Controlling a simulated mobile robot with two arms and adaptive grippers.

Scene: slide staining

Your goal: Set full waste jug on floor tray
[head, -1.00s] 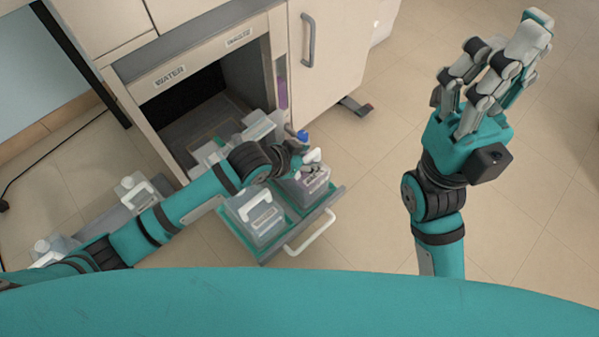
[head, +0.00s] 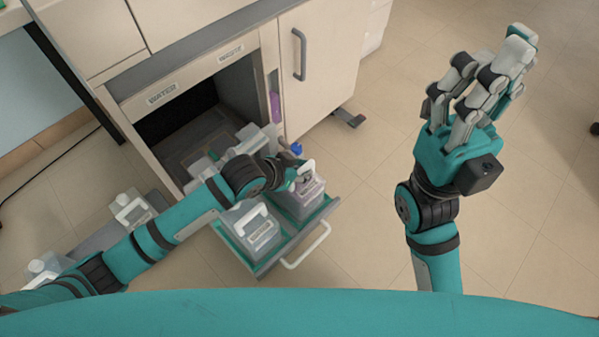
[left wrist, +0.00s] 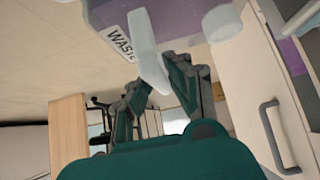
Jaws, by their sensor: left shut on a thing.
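The waste jug (head: 302,200), with a faint purple tint, stands at the right of the pulled-out drawer. In the left wrist view the jug (left wrist: 178,12) shows its WASTE label, a pale handle and a white cap. My left gripper (head: 296,172) is at the top of the jug, shut on its handle; the gripper also shows in the left wrist view (left wrist: 160,65). I cannot tell whether the jug is clear of the drawer floor. A grey floor tray (head: 100,236) lies left of the cabinet, partly behind my left arm. My right gripper (head: 492,70) is open and empty.
A clear jug (head: 250,228) stands beside the waste jug in the drawer (head: 262,268). White-capped jugs (head: 130,208) stand at the floor tray. The cabinet (head: 320,75) rises behind the drawer. The floor (head: 365,220) to the right is clear.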

